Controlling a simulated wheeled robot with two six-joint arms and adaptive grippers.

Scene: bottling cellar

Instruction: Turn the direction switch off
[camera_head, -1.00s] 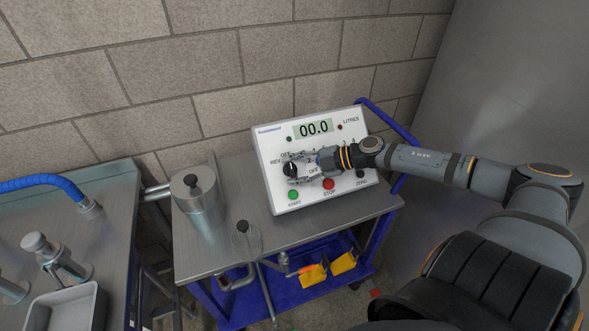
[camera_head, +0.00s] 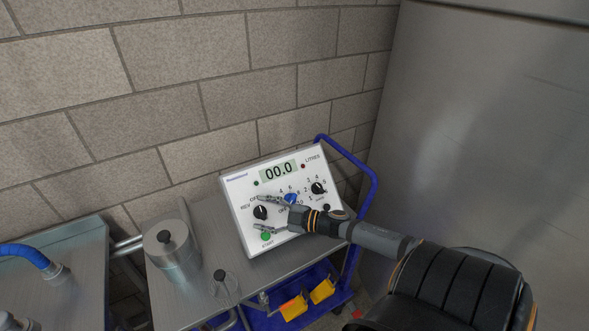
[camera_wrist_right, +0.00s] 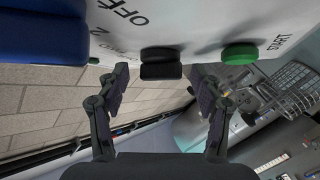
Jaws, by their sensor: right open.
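The direction switch is a black knob (camera_head: 260,213) at the left of the white control panel (camera_head: 238,184), beside the printed words REV and OFF. My right gripper (camera_head: 264,212) is open, with one finger above and one below the knob. In the right wrist view the knob (camera_wrist_right: 160,70) lies ahead, between the two spread fingertips (camera_wrist_right: 158,75), with visible space on both sides. Which mark its pointer faces is not clear. My left gripper is not in view.
A blue knob (camera_head: 291,198) and another black knob (camera_head: 318,188) are to the right. A steel canister (camera_head: 171,250) stands left of the panel on the cart. My arm hides the panel's lower right.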

